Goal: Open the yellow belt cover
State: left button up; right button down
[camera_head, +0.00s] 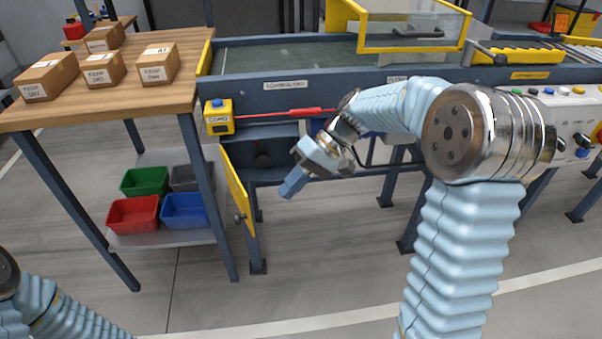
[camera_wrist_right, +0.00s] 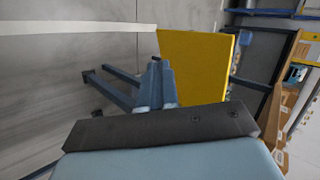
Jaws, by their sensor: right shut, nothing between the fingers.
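A yellow door-like panel (camera_head: 238,190) with a dark round knob hangs below the left end of the conveyor. It stands swung out toward me, with a dark opening beside it. A flat yellow panel also shows in the wrist view (camera_wrist_right: 194,66), beyond my fingers. My right gripper (camera_head: 290,187) is shut and empty, pointing down and left, to the right of the panel and apart from it. Its closed fingers show in the wrist view (camera_wrist_right: 156,88). A yellow-framed clear guard (camera_head: 363,30) with a dark handle stands over the belt. My left gripper is out of view.
A wooden table (camera_head: 120,105) with several cardboard boxes stands at left. Red (camera_head: 133,214), green (camera_head: 144,181) and blue (camera_head: 185,210) bins sit on its lower shelf, near the panel. A red rod (camera_head: 285,114) runs along the conveyor front. The floor in front is clear.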

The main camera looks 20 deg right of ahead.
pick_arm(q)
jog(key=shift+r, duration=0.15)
pick_arm(e)
jog(key=a+f, duration=0.2)
jog(key=a, duration=0.4)
jog(key=shift+s+a+f, duration=0.2)
jog(key=shift+a+f, duration=0.05)
jog(key=shift+a, duration=0.1)
jog(key=shift+a, duration=0.1)
